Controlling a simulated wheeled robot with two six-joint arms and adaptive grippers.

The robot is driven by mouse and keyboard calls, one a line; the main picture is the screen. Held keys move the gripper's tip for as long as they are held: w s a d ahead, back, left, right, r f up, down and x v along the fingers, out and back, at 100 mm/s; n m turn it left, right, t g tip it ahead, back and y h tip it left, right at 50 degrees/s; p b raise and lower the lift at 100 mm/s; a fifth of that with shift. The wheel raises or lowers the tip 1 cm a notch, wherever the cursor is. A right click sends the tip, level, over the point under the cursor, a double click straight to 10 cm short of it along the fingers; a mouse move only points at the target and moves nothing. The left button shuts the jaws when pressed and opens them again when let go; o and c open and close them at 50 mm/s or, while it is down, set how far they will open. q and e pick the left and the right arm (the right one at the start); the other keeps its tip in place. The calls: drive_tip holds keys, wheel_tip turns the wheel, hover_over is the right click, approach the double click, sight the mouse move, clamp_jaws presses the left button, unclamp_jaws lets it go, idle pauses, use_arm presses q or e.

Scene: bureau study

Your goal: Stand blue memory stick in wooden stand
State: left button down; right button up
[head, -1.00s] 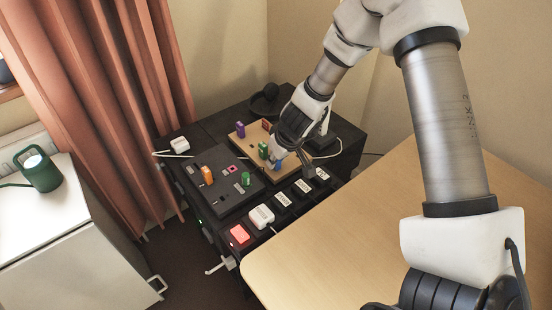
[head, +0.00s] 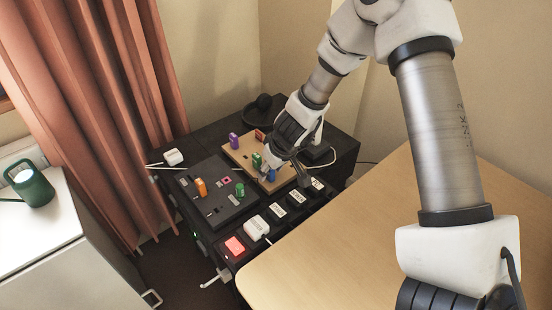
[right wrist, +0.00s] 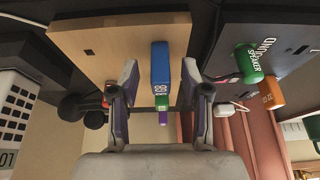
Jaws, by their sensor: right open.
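The blue memory stick (right wrist: 161,68) is between my right gripper's two fingers in the right wrist view, with a gap on each side. One end meets the light wooden stand (right wrist: 90,42); how deep it sits is hidden. In the head view, the blue stick (head: 268,174) shows beside the fingers, near the stand's (head: 239,154) front edge. My right gripper (head: 285,175) is open and low over that edge. A green stick (head: 256,160), a purple stick (head: 234,139) and a red-brown stick (head: 260,135) also stand on the wood. My left gripper is out of view.
A dark panel (head: 222,203) left of the stand holds an orange stick (head: 200,187) and a green stick (head: 240,190). A front row has labelled blocks, a white plug (head: 256,228) and a red-lit switch (head: 234,246). The desk (head: 330,230) on the right is bare.

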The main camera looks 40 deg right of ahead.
drive_tip(key=v, duration=1.1)
